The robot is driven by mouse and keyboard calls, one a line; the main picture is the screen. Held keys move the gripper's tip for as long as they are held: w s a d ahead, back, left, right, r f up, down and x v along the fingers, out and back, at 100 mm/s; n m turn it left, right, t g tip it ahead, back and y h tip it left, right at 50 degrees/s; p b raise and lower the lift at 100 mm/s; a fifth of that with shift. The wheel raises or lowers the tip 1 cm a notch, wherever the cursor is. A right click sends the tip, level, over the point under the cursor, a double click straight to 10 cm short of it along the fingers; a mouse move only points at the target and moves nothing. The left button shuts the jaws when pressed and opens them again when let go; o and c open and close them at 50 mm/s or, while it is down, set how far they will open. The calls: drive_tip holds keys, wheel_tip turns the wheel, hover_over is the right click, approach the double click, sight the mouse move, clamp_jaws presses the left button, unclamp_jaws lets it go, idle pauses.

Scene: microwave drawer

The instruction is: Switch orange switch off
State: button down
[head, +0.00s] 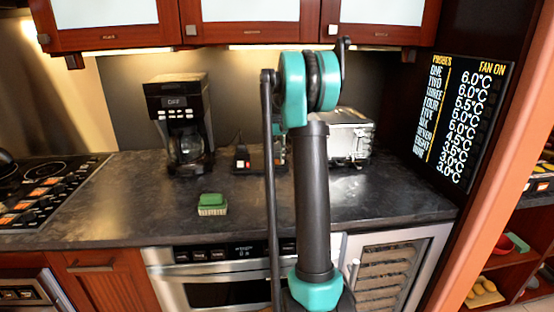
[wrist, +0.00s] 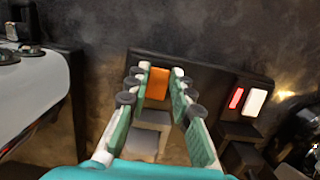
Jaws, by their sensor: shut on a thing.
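In the wrist view, the orange switch (wrist: 158,82) stands on a dark switch panel (wrist: 205,75), between the tips of my gripper (wrist: 153,84). My green-padded fingers are on either side of it, shut on it. A grey block lies below the orange switch, between the fingers. A red switch (wrist: 237,97) and a white switch (wrist: 256,102) sit to the right on the same panel. In the head view, the panel's red and white part (head: 242,158) shows on the counter left of my arm. My arm hides the orange switch and most of my gripper there.
A coffee maker (head: 180,125) stands left of the panel, and a silver toaster-like appliance (head: 350,138) stands to the right. A green-topped sponge (head: 212,203) lies on the dark counter (head: 130,205). Cabinets hang above. The front middle of the counter is mostly clear.

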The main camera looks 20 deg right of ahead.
sight(276, 160)
drive_tip(key=shift+w+g, duration=0.2)
drive_tip(key=shift+g, duration=0.6)
drive_tip(key=shift+r, duration=0.1)
drive_tip(key=c, duration=1.3)
unclamp_jaws()
drive_tip(key=v, duration=1.2)
drive_tip(key=shift+d, duration=0.25)
drive_tip(key=shift+s, duration=0.1)
